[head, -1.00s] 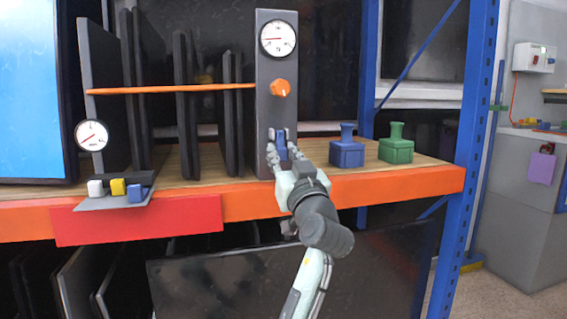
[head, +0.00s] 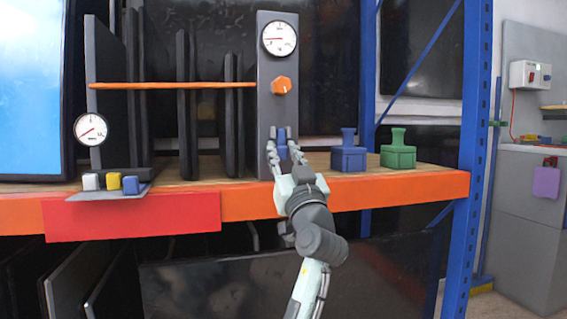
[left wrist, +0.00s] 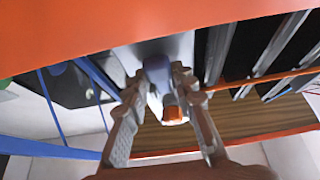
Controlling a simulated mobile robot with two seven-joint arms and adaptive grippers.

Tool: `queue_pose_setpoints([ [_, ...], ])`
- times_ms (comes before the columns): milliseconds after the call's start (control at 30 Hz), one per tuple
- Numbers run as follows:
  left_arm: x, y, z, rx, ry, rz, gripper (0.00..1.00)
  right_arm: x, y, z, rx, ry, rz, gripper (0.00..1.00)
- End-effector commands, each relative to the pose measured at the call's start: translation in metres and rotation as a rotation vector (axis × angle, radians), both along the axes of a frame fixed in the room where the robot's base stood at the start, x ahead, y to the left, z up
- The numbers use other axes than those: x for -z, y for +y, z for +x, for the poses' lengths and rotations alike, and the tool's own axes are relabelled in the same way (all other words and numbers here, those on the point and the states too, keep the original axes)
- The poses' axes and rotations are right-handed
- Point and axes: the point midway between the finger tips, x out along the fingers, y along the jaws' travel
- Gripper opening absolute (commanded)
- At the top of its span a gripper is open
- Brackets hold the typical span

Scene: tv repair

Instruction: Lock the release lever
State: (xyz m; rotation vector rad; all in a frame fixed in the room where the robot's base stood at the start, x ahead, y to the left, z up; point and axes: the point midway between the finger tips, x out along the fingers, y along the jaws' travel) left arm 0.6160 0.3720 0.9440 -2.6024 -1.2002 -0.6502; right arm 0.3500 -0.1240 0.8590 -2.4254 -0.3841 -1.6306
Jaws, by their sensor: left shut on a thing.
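The blue lever (head: 282,137) sits low on the front of an upright grey panel (head: 265,100), below an orange knob (head: 281,86) and a round gauge (head: 279,39). My left gripper (head: 284,153) reaches up to the panel from below, with its fingers on both sides of the lever, shut on it. In the left wrist view the blue lever (left wrist: 157,68) shows between the two fingertips (left wrist: 160,80), with the orange knob (left wrist: 172,114) beyond it. The fingers hide part of the lever. My right gripper is not in view.
A blue block (head: 348,159) and a green block (head: 398,157) stand right of the panel on the wooden shelf with an orange front beam (head: 400,187). Left are dark upright panels, an orange rod (head: 170,85), a second gauge (head: 91,129) and small coloured buttons (head: 112,181). A blue post (head: 470,130) stands right.

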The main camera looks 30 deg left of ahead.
Motion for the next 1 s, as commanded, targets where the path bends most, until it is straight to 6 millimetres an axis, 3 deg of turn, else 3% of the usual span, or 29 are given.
queue_pose_setpoints([
  [333,-0.002,0.0,0.0,0.0,-0.004,0.005,0.0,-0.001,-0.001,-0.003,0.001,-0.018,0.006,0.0],
  [367,-0.002,0.0,0.0,0.0,-0.004,0.005,0.29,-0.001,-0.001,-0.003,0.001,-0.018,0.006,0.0],
  [500,-0.001,0.0,0.0,0.0,-0.003,0.004,0.47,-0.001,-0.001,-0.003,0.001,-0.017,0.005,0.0],
  [833,0.002,-0.002,-0.001,0.001,-0.001,0.002,0.47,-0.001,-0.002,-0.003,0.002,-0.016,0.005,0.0],
  [1000,0.013,-0.018,-0.014,0.004,0.001,0.0,0.47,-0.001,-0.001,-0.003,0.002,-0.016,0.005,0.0],
])
